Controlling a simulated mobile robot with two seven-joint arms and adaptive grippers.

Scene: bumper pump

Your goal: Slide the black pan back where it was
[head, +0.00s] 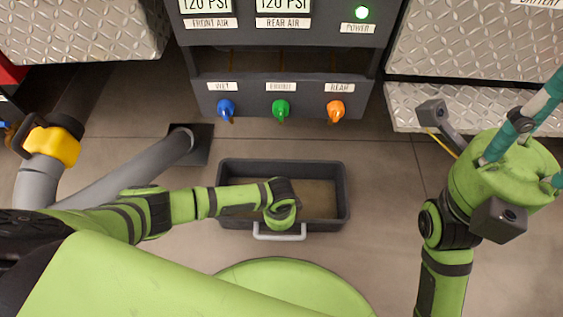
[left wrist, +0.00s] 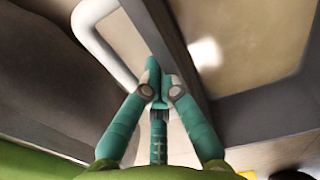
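The black pan (head: 343,190) is a shallow rectangular tray on the floor in front of the pump panel, with a grey handle (head: 279,237) on its near side. In the left wrist view its dark wall (left wrist: 195,75) and pale handle (left wrist: 97,48) show close up. My left wrist is above the pan's near edge and hides the left gripper in the head view. In the left wrist view the teal fingers of my left gripper (left wrist: 160,88) are together by the wall and handle end; contact is unclear. My right gripper (head: 532,125) is raised at the right, fingers spread and empty.
The dark panel (head: 282,97) with blue, green and orange knobs stands just behind the pan. A grey hose (head: 155,163) and a yellow-fitted pipe (head: 54,145) lie to the left. The floor right of the pan is clear.

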